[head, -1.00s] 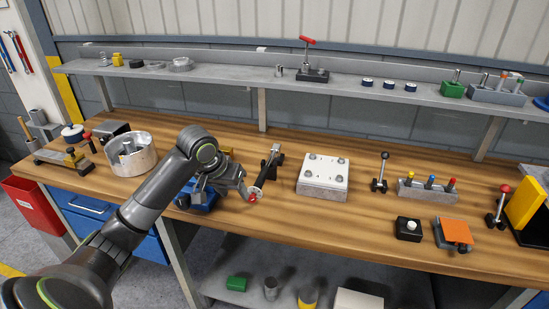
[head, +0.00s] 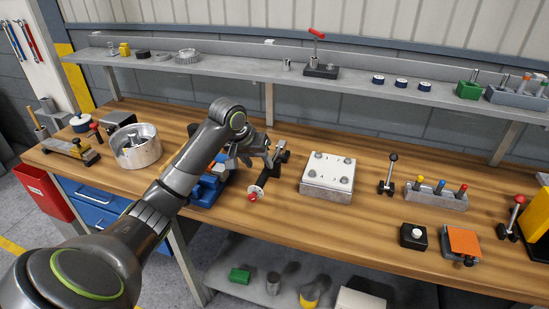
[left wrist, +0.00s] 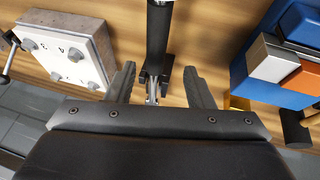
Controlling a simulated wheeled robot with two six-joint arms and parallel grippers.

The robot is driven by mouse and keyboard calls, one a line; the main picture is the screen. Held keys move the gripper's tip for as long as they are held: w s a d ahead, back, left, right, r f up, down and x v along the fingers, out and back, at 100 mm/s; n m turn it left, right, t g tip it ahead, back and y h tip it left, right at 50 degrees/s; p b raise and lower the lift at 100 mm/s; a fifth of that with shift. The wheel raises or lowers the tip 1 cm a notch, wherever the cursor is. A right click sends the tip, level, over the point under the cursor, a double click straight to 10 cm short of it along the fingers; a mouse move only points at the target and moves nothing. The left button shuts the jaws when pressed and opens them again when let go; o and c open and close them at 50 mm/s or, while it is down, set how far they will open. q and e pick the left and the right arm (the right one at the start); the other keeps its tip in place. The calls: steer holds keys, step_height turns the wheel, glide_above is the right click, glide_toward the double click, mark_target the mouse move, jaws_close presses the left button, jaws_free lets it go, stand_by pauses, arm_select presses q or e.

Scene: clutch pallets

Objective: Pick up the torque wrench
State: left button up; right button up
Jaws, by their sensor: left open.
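The torque wrench (head: 265,179) appears to be the dark, long tool at mid-bench, with a pale disc and red knob at its near end. My left gripper (head: 256,155) is above it and partly covers it. In the left wrist view, the wrench's black shaft (left wrist: 159,35) runs down from the top edge toward the gap between the open fingers of the left gripper (left wrist: 160,88). A dark support and a thin metal part show in that gap. The fingers are apart and hold nothing. My right gripper is not in view.
A blue fixture (head: 207,190) stands close left of the wrench. A white-topped block with several bolts (head: 328,178) stands to its right. A metal pot (head: 135,147) is farther left. A shelf (head: 345,80) runs along the back.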

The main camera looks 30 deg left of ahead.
mark_target(265, 169)
arm_select(q)
steer(key=shift+d+p+x, duration=0.1)
steer(key=shift+p+x, duration=0.2)
steer(key=shift+x, duration=1.3)
steer(key=shift+d+p+x, duration=0.15)
steer(key=shift+p+x, duration=0.1)
steer(key=shift+x, duration=1.3)
steer(key=shift+w, duration=0.1)
steer(key=shift+r, duration=0.1)
jaws_close()
steer(key=shift+r, duration=0.1)
